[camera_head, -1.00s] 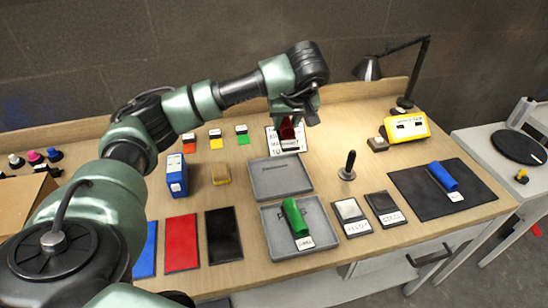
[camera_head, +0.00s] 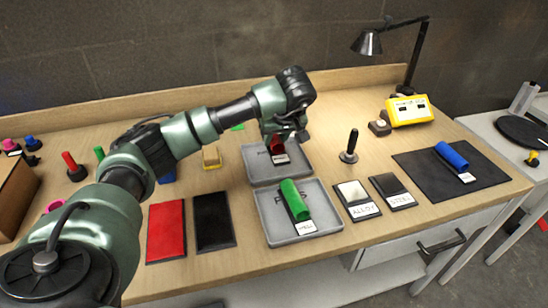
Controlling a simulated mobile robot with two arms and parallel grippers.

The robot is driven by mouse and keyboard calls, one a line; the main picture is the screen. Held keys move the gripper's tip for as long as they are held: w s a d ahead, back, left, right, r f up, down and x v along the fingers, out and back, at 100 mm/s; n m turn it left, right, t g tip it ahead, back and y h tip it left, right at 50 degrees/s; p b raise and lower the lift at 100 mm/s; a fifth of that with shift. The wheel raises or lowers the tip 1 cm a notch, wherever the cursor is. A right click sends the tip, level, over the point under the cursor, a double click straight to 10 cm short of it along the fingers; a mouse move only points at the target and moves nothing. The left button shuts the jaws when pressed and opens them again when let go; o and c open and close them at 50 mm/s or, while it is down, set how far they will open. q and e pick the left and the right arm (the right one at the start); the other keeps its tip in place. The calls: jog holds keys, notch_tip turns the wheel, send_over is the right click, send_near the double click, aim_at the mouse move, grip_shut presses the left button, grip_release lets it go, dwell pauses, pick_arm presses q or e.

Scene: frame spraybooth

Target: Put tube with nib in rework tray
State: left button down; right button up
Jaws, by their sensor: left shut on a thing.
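My left gripper (camera_head: 284,137) is shut on a red tube (camera_head: 277,146) with a white label, at the back grey tray (camera_head: 258,175). Whether the tube touches the tray floor I cannot tell. The jaws hide part of the tube, and no nib can be made out. The back tray's lettering is covered; it appears to be the rework tray. A green tube (camera_head: 293,199) with a white label lies in the front grey tray (camera_head: 268,222), whose lettering is partly hidden. A blue tube (camera_head: 451,154) lies on the black mat (camera_head: 425,167) at right. My right gripper is out of view.
A black upright handle (camera_head: 351,146) stands right of the back tray. Alloy (camera_head: 355,200) and steel (camera_head: 391,192) blocks lie right of the front tray. Red (camera_head: 166,231) and black (camera_head: 213,221) panels lie at left. A yellow box (camera_head: 408,111) and lamp (camera_head: 370,42) stand at back right.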

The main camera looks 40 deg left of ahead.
aim_at(275, 150)
pick_arm(q)
notch_tip(275, 150, down, 4)
jog(key=b, duration=0.3)
jog(key=shift+f, duration=0.2)
jog(key=shift+r, duration=0.2)
jog(key=c, duration=1.1)
grip_release()
jog(key=shift+f, duration=0.1)
jog(key=shift+o, duration=0.2)
